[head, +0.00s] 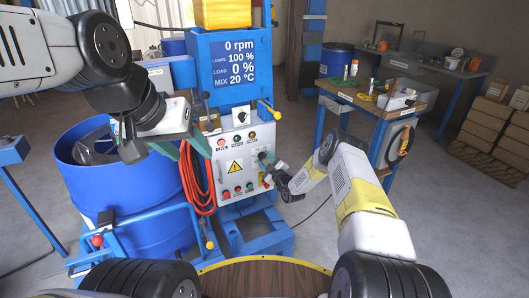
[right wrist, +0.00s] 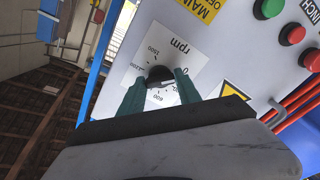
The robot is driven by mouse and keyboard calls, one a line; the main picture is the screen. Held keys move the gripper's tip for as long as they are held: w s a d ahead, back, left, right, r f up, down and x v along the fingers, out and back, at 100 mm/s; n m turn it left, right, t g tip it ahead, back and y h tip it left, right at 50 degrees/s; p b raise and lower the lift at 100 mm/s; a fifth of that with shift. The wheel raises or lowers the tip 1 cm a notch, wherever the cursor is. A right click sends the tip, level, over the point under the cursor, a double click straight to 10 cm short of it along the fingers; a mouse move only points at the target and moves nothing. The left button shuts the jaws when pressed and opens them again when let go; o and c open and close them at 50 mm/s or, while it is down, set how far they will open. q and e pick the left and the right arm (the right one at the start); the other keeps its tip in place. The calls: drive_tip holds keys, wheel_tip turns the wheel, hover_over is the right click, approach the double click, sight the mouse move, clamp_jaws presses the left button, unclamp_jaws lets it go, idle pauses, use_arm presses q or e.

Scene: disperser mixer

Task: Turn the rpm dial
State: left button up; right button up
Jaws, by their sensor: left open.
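The rpm dial (right wrist: 160,75) is a black knob on a white scale plate marked "rpm" on the control panel (head: 232,146); the right wrist view shows it rotated in the picture. My right gripper (right wrist: 162,78) has its two green fingers on either side of the knob, with the tips against its sides. My left gripper (head: 188,153) is open and empty, above the blue drum and left of the panel. The display (head: 234,63) reads 0 rpm.
A blue drum (head: 120,190) stands left of the panel. Coiled red hose (head: 193,180) hangs at the panel's left side. Panel buttons (right wrist: 290,33) lie close to the dial. A cart (head: 380,105) with tools stands at the right. Open floor lies beyond my right arm.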

clamp_jaws()
drive_tip(key=shift+m, duration=0.3)
drive_tip(key=m, duration=0.4)
drive_tip(key=shift+m, duration=0.3)
drive_tip(key=m, duration=1.6)
